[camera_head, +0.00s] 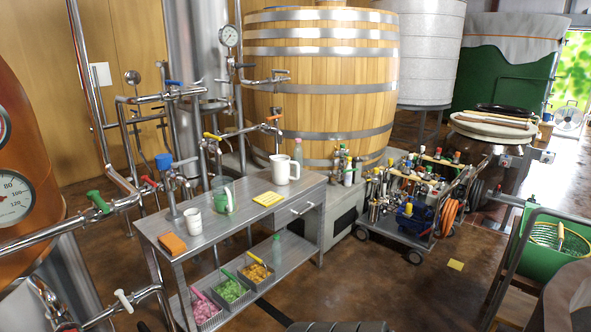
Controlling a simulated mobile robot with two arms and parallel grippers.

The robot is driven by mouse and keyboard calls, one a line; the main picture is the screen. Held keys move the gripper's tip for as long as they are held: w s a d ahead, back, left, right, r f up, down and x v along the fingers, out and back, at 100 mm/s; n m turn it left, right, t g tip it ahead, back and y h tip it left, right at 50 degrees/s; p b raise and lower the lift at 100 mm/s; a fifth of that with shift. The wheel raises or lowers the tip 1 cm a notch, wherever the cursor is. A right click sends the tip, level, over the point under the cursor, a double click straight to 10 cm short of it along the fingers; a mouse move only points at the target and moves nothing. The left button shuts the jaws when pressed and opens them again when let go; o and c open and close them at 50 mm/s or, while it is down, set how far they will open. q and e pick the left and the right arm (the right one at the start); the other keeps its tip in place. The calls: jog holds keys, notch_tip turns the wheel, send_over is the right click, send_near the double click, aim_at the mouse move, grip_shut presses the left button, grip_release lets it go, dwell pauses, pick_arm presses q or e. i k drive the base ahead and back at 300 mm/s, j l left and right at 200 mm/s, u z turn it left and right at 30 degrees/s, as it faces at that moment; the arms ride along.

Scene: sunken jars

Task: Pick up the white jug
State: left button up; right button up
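The white jug (280,170) stands upright on the far end of the grey metal table (240,219). Its handle (295,171) points to the right. A clear bottle (298,152) stands close behind it on the right. Neither of my grippers is in view, and nothing holds the jug.
The table also bears a green-tinted glass jug (223,195), a smaller white cup (193,221), a yellow pad (267,199) and an orange block (172,244). Taps and pipes (172,184) rise along its left side. A loaded cart (410,215) stands right. The front floor is mostly clear.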

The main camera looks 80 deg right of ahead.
aim_at(279, 164)
jog(key=i+l+z, duration=0.1)
jog(key=l+z, duration=0.3)
jog(key=i+l+z, duration=0.15)
jog(key=l+z, duration=0.25)
jog(key=l, duration=0.15)
